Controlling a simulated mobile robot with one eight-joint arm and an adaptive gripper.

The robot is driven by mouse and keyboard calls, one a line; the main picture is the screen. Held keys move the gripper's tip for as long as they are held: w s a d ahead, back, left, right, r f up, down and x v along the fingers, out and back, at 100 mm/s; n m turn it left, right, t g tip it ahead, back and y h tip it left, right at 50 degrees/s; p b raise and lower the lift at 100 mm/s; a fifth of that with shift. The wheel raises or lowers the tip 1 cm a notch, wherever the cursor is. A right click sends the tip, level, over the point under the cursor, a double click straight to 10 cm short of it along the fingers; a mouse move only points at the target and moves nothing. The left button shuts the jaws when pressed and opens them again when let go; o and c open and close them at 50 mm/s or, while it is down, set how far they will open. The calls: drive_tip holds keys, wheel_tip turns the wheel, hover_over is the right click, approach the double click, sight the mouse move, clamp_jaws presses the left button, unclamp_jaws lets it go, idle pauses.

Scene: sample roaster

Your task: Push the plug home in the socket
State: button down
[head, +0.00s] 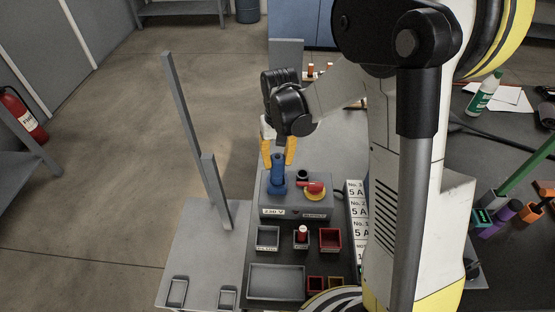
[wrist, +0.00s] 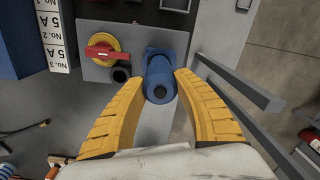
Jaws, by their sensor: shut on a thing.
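The blue plug (head: 278,162) stands upright at the blue socket (head: 278,188) on the left of a grey box (head: 328,207) marked 230 V. In the wrist view the plug's round end (wrist: 160,93) faces me, and the socket's blue flange (wrist: 150,52) shows behind it. My gripper (head: 278,156) has its yellow fingers shut on the plug, one on each side, which the wrist view also shows (wrist: 163,80). The plug looks in line with the socket. How deep it sits cannot be told.
A red rotary switch (head: 312,187) on a yellow disc and a black round fitting (head: 302,174) are close right of the plug. A grey post (head: 213,190) stands to the left. Small trays (head: 268,238) and a larger grey tray (head: 277,282) lie in front.

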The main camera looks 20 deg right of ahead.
drive_tip(key=shift+f+b, duration=1.3)
drive_tip(key=shift+f, duration=0.4)
drive_tip(key=c, duration=0.9)
unclamp_jaws()
drive_tip(key=shift+r, duration=0.1)
drive_tip(key=shift+c, duration=0.2)
wheel_tip(320, 180, up, 12)
drive_tip(key=shift+w+d+r, duration=0.1)
drive_tip(key=shift+d, duration=0.05)
